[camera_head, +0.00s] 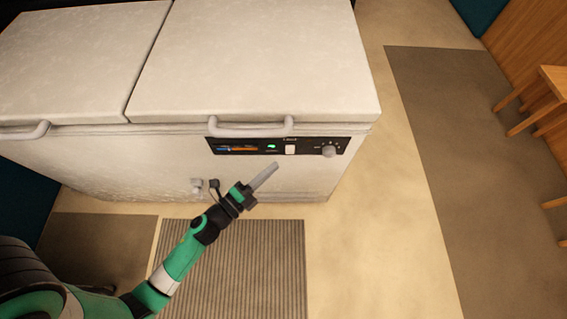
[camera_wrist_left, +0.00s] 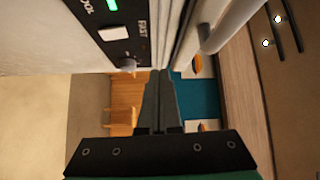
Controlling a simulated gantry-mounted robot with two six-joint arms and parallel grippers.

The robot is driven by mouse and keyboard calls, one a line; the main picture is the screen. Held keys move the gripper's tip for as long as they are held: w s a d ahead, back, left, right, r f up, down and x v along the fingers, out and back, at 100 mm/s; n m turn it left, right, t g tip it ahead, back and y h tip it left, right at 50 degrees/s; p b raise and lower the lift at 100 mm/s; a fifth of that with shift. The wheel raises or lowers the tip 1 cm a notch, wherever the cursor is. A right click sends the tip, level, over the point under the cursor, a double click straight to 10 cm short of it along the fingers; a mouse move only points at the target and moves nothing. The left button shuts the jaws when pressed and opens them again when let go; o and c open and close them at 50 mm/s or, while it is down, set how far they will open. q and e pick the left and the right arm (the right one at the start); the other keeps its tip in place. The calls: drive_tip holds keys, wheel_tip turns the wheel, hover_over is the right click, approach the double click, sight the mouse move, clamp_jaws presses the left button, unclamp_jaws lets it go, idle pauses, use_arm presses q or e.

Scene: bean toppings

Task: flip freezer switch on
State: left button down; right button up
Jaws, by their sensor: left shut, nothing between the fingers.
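A white chest freezer (camera_head: 250,60) with two lids stands in front of me. Its black control panel (camera_head: 310,147) has a lit green light (camera_head: 271,147), a white rocker switch (camera_head: 290,149) and a round grey knob (camera_head: 328,151). In the left wrist view the panel appears turned on its side, with the white switch (camera_wrist_left: 113,33) at upper left and the knob (camera_wrist_left: 127,66) below it. My left gripper (camera_head: 270,170) is shut and empty, in front of the freezer and just below the panel in the picture. Its fingertips (camera_wrist_left: 158,75) look apart from the switch. My right gripper is out of view.
A grey lid handle (camera_head: 250,130) sticks out just above the panel. A ribbed mat (camera_head: 265,270) lies on the floor before the freezer. Wooden furniture (camera_head: 535,100) stands far right, with open floor between.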

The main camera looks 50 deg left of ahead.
use_arm(q)
drive_tip(key=s+f+g, duration=0.1)
drive_tip(key=s+f, duration=0.3)
drive_tip(key=f, duration=0.3)
drive_tip(key=shift+s+d+f+g+b, duration=0.15)
drive_tip(key=shift+s+d+g+b, duration=0.15)
drive_tip(key=shift+s+d+b, duration=0.1)
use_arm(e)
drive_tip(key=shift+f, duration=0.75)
use_arm(q)
drive_tip(key=shift+a, duration=0.1)
drive_tip(key=b, duration=0.2)
approach(293, 153)
drive_tip(key=w+d, duration=0.3)
drive_tip(key=w+a, duration=0.1)
drive_tip(key=a, duration=0.1)
drive_tip(key=w+a, duration=0.1)
drive_tip(key=shift+w+a+f, duration=0.2)
drive_tip(key=shift+w+f, duration=0.05)
drive_tip(key=shift+w, duration=0.1)
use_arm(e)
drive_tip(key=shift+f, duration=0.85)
